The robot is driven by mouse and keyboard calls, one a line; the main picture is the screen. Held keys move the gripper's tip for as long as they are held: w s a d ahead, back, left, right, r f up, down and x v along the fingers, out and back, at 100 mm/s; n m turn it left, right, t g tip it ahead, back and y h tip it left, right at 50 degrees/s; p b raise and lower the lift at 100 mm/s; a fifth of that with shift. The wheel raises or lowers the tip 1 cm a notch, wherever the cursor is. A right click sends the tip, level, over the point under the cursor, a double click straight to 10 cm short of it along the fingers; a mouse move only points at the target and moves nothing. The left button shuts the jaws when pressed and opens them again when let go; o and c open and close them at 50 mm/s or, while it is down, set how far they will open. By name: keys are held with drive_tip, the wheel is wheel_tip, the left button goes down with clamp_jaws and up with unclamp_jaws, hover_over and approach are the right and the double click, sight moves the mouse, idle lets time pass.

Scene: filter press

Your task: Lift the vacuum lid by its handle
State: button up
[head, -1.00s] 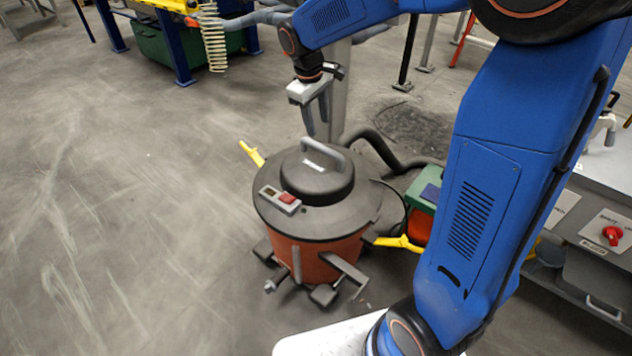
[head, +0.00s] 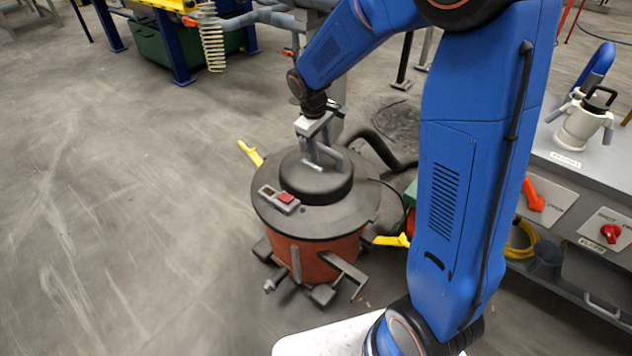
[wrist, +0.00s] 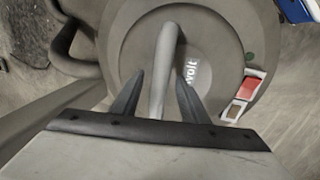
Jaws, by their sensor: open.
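The vacuum is an orange drum (head: 316,256) with a dark grey lid (head: 308,180), standing upright on the floor; the lid sits on it. A grey arched handle (head: 327,157) rises from the top of the lid. In the wrist view the handle (wrist: 163,70) runs between the two fingers of my gripper (wrist: 157,92), with a gap visible on each side. In the head view my gripper (head: 312,155) is open and points down at the handle, its fingers partly overlapping it. The lid also shows in the wrist view (wrist: 125,40).
A black hose (head: 375,145) leaves the vacuum's back right. Yellow clamps (head: 250,153) stick out at its sides. A grey cabinet (head: 590,200) with a red knob and a white pot (head: 581,122) stands at right. The floor at left is clear.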

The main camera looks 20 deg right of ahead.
drive_tip(key=shift+f, duration=0.1)
clamp_jaws()
drive_tip(key=shift+w, duration=0.1)
wheel_tip(320, 180, up, 15)
idle(1.2)
